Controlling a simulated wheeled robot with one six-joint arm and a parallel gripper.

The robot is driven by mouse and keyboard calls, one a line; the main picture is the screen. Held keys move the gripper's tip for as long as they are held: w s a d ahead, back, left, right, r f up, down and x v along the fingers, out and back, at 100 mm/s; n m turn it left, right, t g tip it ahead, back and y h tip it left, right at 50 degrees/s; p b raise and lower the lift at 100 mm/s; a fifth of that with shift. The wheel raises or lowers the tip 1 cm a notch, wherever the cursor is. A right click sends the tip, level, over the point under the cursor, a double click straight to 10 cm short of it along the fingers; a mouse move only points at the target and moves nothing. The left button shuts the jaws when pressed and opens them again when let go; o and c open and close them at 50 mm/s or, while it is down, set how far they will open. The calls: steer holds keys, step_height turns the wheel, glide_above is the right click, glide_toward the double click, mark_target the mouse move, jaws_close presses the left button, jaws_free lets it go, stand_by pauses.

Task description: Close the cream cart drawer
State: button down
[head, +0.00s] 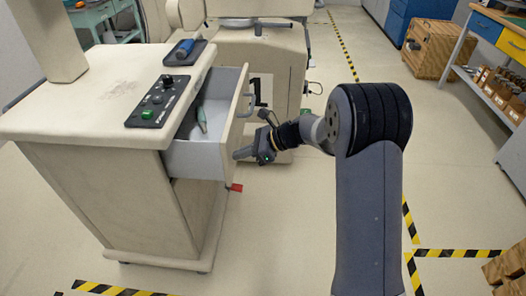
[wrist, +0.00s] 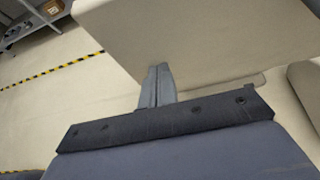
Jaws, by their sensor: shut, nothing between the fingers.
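The cream cart (head: 90,110) stands at the left in the head view. The drawer's cream front (head: 237,122) carries a grey handle (head: 249,104). My gripper (head: 238,155) is shut and empty at the near, lower end of the drawer front. In the wrist view, the closed fingers (wrist: 157,75) overlap a cream panel (wrist: 205,40), which looks like the drawer front. I cannot tell whether they touch it.
A black control panel with a green button (head: 160,102) and a small tray with a blue item (head: 185,52) sit on the cart top. Another cream machine (head: 280,60) stands behind. Floor to the right is open, with yellow-black tape (head: 343,47). A wooden crate (head: 432,48) stands far right.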

mark_target(187, 150)
steer(key=a+p, duration=0.1)
steer(key=a, duration=0.5)
steer(key=a+p, duration=0.1)
steer(key=a, duration=0.6)
steer(key=a+p, duration=0.1)
steer(key=a, duration=0.5)
steer(key=shift+w+a, duration=0.3)
steer(key=shift+a+r, duration=0.1)
steer(key=shift+a, duration=0.05)
steer(key=shift+a+r, duration=0.1)
steer(key=shift+r, duration=0.05)
steer(key=shift+w+d, duration=0.1)
steer(key=shift+d, duration=0.25)
steer(key=d, duration=0.3)
steer(key=shift+d+f, duration=0.1)
steer(key=shift+f, duration=0.1)
steer(key=v, duration=1)
steer(key=shift+d, duration=0.35)
steer(key=shift+a+f, duration=0.1)
